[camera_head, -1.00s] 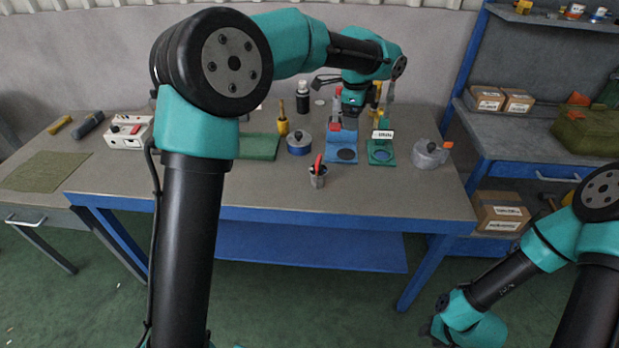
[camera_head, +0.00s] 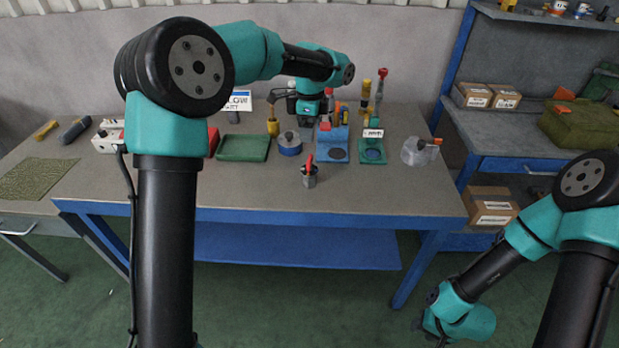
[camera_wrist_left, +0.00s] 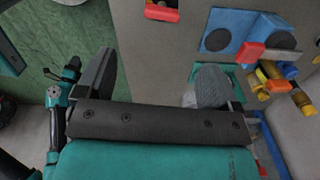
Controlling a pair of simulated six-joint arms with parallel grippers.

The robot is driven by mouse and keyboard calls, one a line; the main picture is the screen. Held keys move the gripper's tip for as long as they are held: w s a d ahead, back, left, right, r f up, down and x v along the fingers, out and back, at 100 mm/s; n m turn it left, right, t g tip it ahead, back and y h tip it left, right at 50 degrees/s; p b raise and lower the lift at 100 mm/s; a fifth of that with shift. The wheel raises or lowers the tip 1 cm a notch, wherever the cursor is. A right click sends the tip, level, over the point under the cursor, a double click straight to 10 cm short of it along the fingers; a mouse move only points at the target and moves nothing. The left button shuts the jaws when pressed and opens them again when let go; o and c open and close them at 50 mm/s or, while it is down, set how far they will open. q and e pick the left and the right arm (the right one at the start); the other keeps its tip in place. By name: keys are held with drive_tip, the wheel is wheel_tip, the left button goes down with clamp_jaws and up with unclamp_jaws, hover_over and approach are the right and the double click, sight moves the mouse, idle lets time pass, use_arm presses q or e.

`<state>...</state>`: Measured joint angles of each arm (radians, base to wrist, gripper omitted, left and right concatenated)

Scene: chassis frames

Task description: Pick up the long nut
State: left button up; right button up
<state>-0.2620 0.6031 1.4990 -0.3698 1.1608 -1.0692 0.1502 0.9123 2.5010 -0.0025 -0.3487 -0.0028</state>
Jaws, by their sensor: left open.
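I cannot make out the long nut for certain in either view. My left gripper (camera_head: 309,118) is over the back of the workbench, behind the blue stand (camera_head: 333,144); its fingertips are partly hidden in the head view. In the left wrist view its fingers (camera_wrist_left: 157,76) are wide apart with nothing visible between them. My right gripper (camera_head: 428,330) is low at the bottom right, in front of the bench, small and dark; its jaws are unclear.
A green stand (camera_head: 372,151), a blue-sided round container (camera_head: 290,145), a green tray (camera_head: 243,148) and a clear lidded container (camera_head: 420,151) stand on the workbench (camera_head: 250,185). A small cup with a red-handled tool (camera_head: 309,176) stands near the front. The front strip is mostly clear.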

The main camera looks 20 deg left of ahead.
sight(310, 159)
use_arm(q)
wheel_tip(310, 159, down, 7)
drive_tip(key=shift+f, duration=0.2)
idle(0.3)
drive_tip(key=shift+w+a+f, duration=0.1)
drive_tip(key=shift+f, duration=2.5)
drive_tip(key=c, duration=1.5)
